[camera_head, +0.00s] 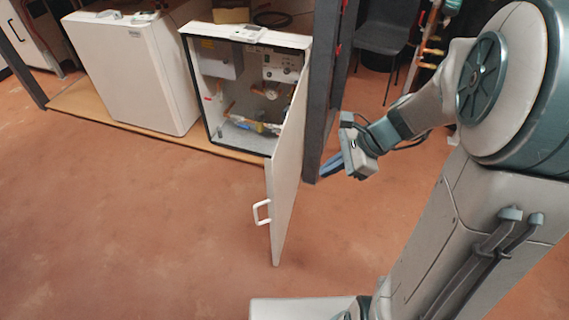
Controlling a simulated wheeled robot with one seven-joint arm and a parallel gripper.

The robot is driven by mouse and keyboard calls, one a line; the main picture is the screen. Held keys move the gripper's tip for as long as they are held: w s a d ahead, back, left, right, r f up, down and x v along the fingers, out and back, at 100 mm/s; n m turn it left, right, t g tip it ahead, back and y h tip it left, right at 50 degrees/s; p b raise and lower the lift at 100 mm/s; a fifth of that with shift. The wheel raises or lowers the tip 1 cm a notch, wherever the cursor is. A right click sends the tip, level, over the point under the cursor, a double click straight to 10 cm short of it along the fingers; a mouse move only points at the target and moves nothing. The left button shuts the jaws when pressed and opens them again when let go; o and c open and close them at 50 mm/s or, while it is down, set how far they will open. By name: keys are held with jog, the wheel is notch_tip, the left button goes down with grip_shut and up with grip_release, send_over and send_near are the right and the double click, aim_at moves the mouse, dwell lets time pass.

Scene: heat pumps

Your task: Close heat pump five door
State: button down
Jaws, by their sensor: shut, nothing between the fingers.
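The heat pump (219,133) is a white box with its front open, showing pipes, a gauge and a control panel inside. Its white door (283,180) is hinged on the right side and swung wide open, standing out toward me. A white handle (261,212) sits on the door's left-facing side near its free end. My gripper (328,170) is to the right of the door, on the side away from the handle. Its blue fingers are shut and empty, and a gap shows between them and the door. No number on the heat pump is readable.
A closed white unit (135,75) stands to the left on the same wooden platform (85,112). A dark post (322,90) rises just right of the open heat pump. A black chair (382,38) stands behind. The red-brown floor (130,240) at front left is clear.

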jog(key=w+f+m+t+y+b, duration=0.1)
jog(key=w+f+m+b, duration=0.1)
jog(key=w+f+m, duration=0.15)
jog(key=b, duration=0.3)
send_near(274, 182)
jog(key=a+f, duration=0.1)
jog(key=f, duration=0.2)
jog(key=a+f, duration=0.1)
jog(key=shift+w+a+f, duration=0.35)
jog(key=shift+w+f, duration=0.05)
jog(key=shift+w+a, duration=0.2)
jog(key=shift+a, duration=0.4)
jog(key=shift+a, duration=0.1)
